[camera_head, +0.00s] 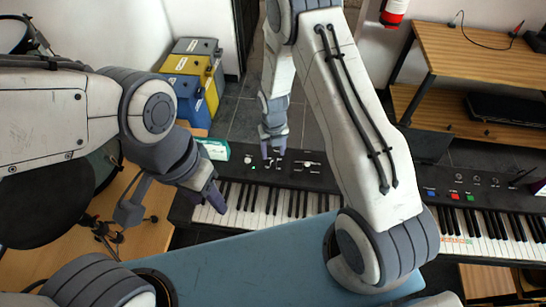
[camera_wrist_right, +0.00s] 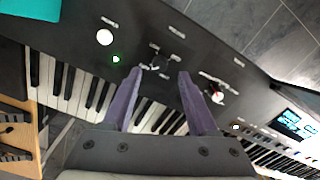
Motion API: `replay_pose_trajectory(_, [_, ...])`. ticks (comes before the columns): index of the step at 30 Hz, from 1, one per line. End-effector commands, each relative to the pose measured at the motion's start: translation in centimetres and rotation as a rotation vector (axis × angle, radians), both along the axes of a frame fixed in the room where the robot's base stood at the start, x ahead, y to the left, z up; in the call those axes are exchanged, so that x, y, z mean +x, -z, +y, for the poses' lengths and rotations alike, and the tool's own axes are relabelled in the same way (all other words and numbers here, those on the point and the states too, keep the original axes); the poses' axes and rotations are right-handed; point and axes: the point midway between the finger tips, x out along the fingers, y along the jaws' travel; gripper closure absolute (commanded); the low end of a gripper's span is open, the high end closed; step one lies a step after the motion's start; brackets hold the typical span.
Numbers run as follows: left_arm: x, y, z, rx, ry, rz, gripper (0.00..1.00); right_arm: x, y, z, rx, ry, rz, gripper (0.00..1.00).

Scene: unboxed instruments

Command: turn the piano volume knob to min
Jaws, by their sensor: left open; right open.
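The piano (camera_head: 318,180) stands in the middle of the head view, its dark control panel behind the keys. A round white knob or button (camera_wrist_right: 104,37) sits at the panel's left in the right wrist view, near a green light (camera_wrist_right: 116,58). A knob with white and red parts (camera_wrist_right: 217,97) lies right of the fingers. Labels are too small to read, so I cannot tell which control is volume. My right gripper (camera_wrist_right: 161,73) is open over the panel, with small controls (camera_wrist_right: 151,67) between its fingertips; contact is unclear. My left gripper (camera_head: 214,199) is open over the left-end keys.
A second keyboard (camera_head: 480,215) stands to the right. A teal-and-white box (camera_head: 214,149) lies at the piano's left end. Yellow and blue cases (camera_head: 190,75) stand at the back left. A wooden shelf (camera_head: 480,60) is at the back right. Drums are at the left.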

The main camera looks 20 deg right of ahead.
Motion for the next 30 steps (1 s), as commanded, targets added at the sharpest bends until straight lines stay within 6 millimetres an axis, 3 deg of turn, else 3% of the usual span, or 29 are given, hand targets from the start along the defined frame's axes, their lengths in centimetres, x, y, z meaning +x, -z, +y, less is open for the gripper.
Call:
replay_pose_trajectory(4, [0.0,0.5,0.0,0.0,-0.001,0.0,0.5,0.2,-3.1,0.1,0.0,0.0,-0.006,0.41])
replay_pose_trajectory(10, [0.0,0.5,0.0,0.0,-0.001,0.0,0.5,0.1,-5.9,0.1,-0.001,0.0,-0.004,0.41])
replay_pose_trajectory(30, [0.0,0.5,0.0,0.0,-0.001,0.0,0.5,0.0,-6.6,0.1,-0.001,0.003,-0.002,0.41])
